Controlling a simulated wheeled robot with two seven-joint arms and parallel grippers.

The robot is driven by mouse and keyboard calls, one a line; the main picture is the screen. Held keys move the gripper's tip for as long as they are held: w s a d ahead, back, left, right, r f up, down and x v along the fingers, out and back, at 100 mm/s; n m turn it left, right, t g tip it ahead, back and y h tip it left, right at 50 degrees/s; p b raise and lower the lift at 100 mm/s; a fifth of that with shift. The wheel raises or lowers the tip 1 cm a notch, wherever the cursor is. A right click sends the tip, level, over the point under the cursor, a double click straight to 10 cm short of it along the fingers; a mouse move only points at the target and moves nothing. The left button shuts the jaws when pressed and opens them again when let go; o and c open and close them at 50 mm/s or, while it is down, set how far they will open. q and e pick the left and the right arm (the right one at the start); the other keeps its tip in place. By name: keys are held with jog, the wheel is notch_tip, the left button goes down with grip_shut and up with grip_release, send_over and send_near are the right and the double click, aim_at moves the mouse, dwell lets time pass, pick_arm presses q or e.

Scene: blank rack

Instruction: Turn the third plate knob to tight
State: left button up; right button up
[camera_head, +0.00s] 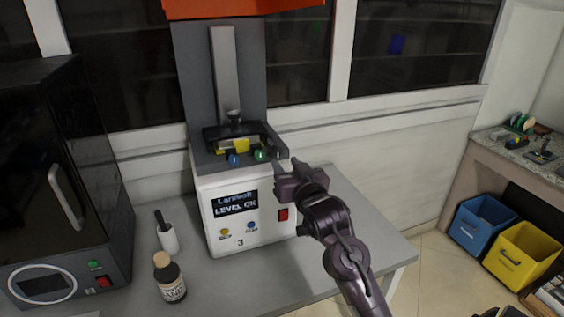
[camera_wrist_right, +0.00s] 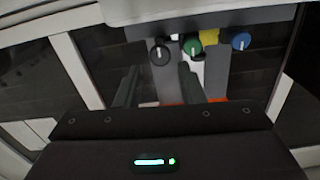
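The machine (camera_head: 222,190) is a white and grey unit with a raised grey column, and its screen reads "LEVEL OK". A blue knob (camera_head: 233,160) and a green knob (camera_head: 260,155) sit along the front edge of its top plate. In the right wrist view, a black knob with a white pointer line (camera_wrist_right: 160,52) sits beside the green knob (camera_wrist_right: 192,45), with the blue knob (camera_wrist_right: 241,41) farther right. My right gripper (camera_wrist_right: 158,72) is open, with the black knob lying ahead between its two fingers, apparently untouched. In the head view, the right gripper (camera_head: 282,176) is at the machine's front right corner. My left gripper is out of view.
A black oven-like unit (camera_head: 60,180) stands on the left of the grey table (camera_head: 215,285). A brown bottle (camera_head: 169,278) and a white, black-handled item (camera_head: 167,238) stand between it and the machine. Blue (camera_head: 483,225) and yellow (camera_head: 522,254) bins sit at the right.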

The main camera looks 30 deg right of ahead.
jog(key=shift+v, duration=1.55)
jog(key=shift+f, duration=0.1)
